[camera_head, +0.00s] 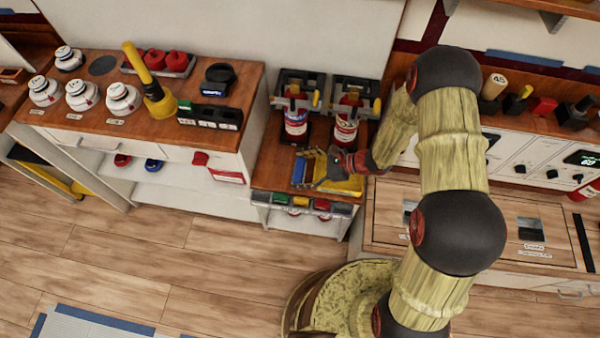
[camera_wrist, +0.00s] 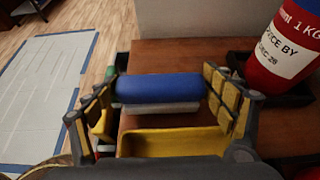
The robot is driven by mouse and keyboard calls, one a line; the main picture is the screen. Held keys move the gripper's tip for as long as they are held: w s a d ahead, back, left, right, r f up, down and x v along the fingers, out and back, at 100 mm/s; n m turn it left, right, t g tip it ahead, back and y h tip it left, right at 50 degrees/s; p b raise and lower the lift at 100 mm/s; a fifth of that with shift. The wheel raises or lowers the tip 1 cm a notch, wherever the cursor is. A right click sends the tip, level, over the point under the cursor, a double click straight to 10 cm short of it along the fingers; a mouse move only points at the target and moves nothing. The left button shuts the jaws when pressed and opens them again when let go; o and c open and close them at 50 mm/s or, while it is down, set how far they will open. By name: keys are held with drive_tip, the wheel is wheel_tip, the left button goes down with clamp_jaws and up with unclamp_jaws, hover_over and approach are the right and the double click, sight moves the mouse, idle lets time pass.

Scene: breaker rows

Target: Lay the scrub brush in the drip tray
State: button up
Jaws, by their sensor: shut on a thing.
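The scrub brush (camera_wrist: 160,88), with a rounded blue top and a pale grey underside, is between the yellow-padded fingers of my gripper (camera_wrist: 163,100) in the wrist view. My gripper is shut on it. In the head view my gripper (camera_head: 308,168) reaches left, low over the small wooden counter, and only a bit of blue shows at its tips. A yellow tray (camera_wrist: 170,143), which I take for the drip tray, lies nearer the wrist camera than the brush. It also shows in the head view (camera_head: 345,187), partly behind my gripper. I cannot tell whether the brush touches anything below.
Two labelled jars (camera_head: 296,122) (camera_head: 345,128) stand in dark holders behind my gripper; one jar (camera_wrist: 285,45) is close at right in the wrist view. A row of coloured bins (camera_head: 300,203) hangs below the counter's front edge. Open floor (camera_head: 200,240) lies in front.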

drive_tip(key=shift+f, duration=0.4)
drive_tip(key=shift+f, duration=0.15)
drive_tip(key=o, duration=1.1)
drive_tip(key=shift+c, duration=0.2)
drive_tip(key=shift+o, duration=0.5)
drive_tip(key=shift+r, duration=0.2)
drive_tip(key=p+v, duration=0.4)
drive_tip(key=v, duration=0.8)
drive_tip(key=shift+f, duration=0.1)
